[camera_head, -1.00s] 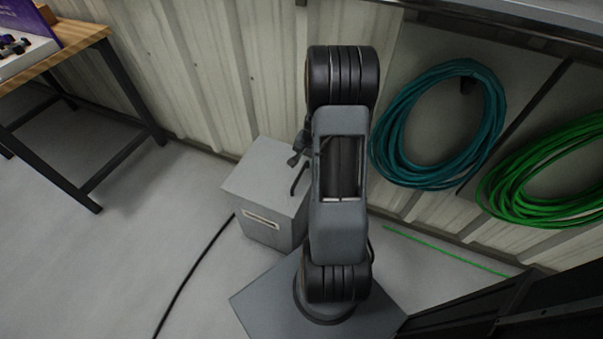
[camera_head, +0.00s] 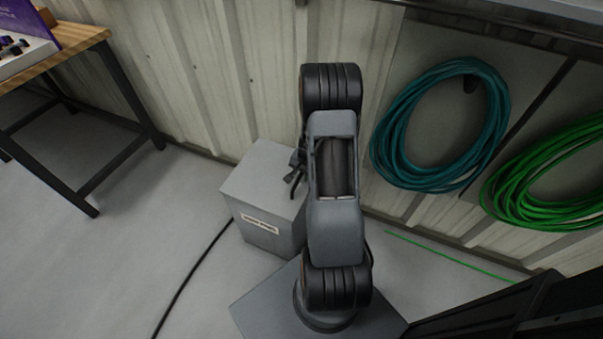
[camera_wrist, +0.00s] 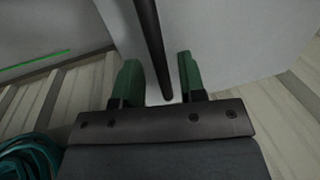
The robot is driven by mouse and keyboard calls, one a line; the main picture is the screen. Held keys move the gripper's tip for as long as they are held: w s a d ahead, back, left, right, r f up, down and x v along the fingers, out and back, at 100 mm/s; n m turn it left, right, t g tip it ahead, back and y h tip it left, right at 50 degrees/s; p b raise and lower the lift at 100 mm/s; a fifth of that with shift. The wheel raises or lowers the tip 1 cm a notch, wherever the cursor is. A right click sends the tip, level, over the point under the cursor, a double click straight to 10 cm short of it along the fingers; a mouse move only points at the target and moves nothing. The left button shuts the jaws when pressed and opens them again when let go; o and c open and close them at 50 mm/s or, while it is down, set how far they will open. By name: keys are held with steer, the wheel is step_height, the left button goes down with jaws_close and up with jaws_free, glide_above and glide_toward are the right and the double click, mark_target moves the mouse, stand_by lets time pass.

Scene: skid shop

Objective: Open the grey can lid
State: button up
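The grey can (camera_head: 258,205) is a box-shaped bin on the floor against the wall, with a pale label (camera_head: 260,222) on its front. Its flat grey lid (camera_head: 262,170) looks closed. My gripper (camera_head: 296,181) is over the right part of the lid, partly hidden by my arm. In the wrist view my gripper (camera_wrist: 158,62) has its two green fingers apart. A dark rod (camera_wrist: 151,40) shows between the fingers, with a gap on both sides. I cannot tell what the rod is. A pale grey surface (camera_wrist: 225,45) lies behind it.
A wooden-topped table (camera_head: 75,50) stands at the upper left. Teal (camera_head: 395,150) and green (camera_head: 510,200) hose coils hang on the right. A black cable (camera_head: 190,275) runs over the floor to the can. The floor at the left is clear.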

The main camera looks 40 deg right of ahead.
mark_target(302, 183)
jaws_close()
stand_by(0.3)
steer(key=f+b, duration=0.3)
steer(key=shift+s+d+f, duration=0.15)
steer(key=shift+s+f, duration=0.15)
steer(key=shift+f, duration=0.1)
steer(key=shift+r, duration=0.1)
steer(key=shift+o, duration=0.5)
jaws_free()
steer(key=shift+d, duration=0.1)
steer(key=shift+r, duration=0.1)
